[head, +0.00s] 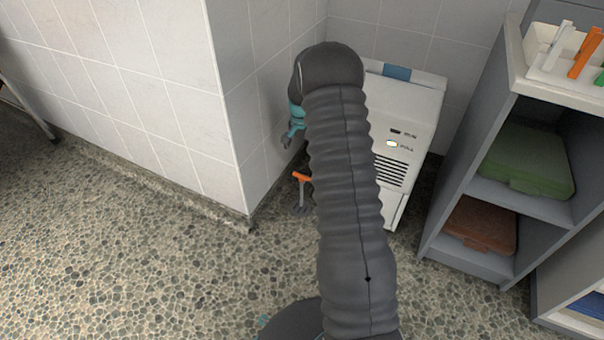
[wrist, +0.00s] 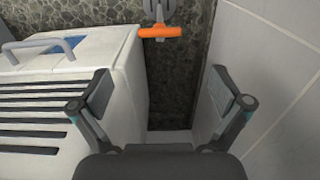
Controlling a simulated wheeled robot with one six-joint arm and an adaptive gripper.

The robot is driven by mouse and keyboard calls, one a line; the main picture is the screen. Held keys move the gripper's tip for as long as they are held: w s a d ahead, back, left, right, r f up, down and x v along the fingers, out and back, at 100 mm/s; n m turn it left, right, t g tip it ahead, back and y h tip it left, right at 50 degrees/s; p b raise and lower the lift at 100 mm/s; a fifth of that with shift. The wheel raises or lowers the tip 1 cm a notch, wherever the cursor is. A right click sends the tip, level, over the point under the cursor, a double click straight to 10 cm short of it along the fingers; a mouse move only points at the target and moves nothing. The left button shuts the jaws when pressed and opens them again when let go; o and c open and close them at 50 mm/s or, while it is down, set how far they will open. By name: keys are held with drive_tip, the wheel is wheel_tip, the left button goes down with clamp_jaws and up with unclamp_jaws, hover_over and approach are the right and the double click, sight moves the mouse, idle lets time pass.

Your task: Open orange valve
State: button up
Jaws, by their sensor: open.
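The orange valve (head: 302,177) shows in the head view as a small T-shaped handle on a grey fitting, low near the wall corner and left of a white machine. Part of it is close to my arm's outline. In the wrist view the orange valve (wrist: 160,32) lies crosswise at the top centre, on a grey metal fitting over the pebbled floor. My gripper (wrist: 163,95) is open and empty, its two fingers apart below the handle in that picture, not touching it. In the head view only a bit of my gripper shows beside my arm; the rest is hidden.
The white machine (head: 412,105) with vents stands close on one side; it also shows in the wrist view (wrist: 122,75). The tiled wall (wrist: 285,60) is close on the other side. A grey shelf (head: 470,185) with cases stands right. The pebbled floor (head: 150,250) is clear at left.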

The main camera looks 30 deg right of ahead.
sight(302, 177)
wheel_tip(302, 177, down, 11)
drive_tip(key=shift+b, duration=0.65)
drive_tip(key=c, duration=1.1)
drive_tip(key=shift+o, duration=0.2)
